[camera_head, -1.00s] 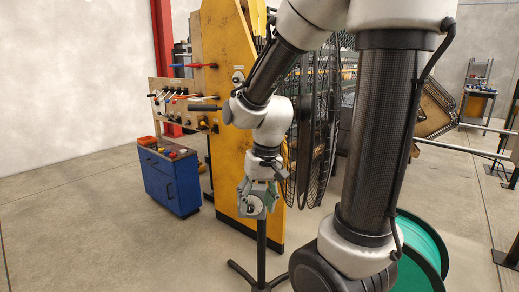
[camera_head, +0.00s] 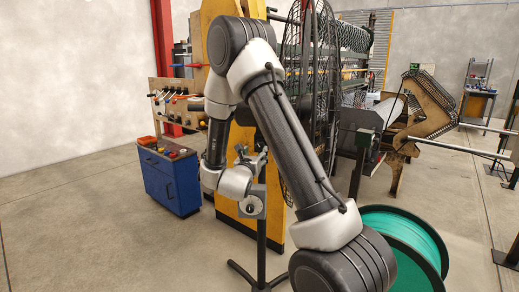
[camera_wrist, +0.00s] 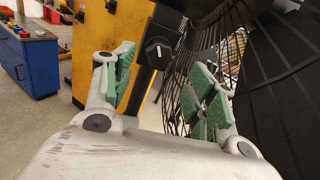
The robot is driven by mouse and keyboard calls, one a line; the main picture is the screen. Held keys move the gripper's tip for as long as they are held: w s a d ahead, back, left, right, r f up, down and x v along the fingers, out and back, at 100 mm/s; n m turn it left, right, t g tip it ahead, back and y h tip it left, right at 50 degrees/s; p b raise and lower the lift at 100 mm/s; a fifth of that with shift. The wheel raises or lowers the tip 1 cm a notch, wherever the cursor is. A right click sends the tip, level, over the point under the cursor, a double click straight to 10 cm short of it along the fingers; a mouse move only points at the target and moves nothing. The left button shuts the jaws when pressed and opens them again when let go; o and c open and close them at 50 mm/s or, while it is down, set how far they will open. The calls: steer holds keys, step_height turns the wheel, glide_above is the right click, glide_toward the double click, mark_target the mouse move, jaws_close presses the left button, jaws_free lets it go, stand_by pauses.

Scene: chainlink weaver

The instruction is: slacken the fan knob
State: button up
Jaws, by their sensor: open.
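The fan knob (camera_wrist: 158,50) is a round black dial with a white mark on a dark box on the fan's post. In the wrist view it sits between and beyond my fingertips, with no contact visible. My gripper (camera_wrist: 166,72) is open and empty, with green pads on both fingers. The black wire-cage fan (camera_wrist: 270,50) is to the right of the knob, and the right finger overlaps its cage in the picture. In the head view the fan (camera_head: 312,80) stands behind my arm, and my gripper (camera_head: 251,161) is small beside its post.
A yellow machine panel (camera_head: 225,205) stands close behind the fan post. A blue cabinet (camera_head: 170,180) with buttons stands at left, by a lever board (camera_head: 170,100). A green spool (camera_head: 405,240) is at front right. The left floor is clear.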

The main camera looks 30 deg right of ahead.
steer(key=x, duration=0.8)
steer(key=shift+a+f, duration=0.1)
steer(key=shift+c, duration=0.4)
steer(key=c, duration=1)
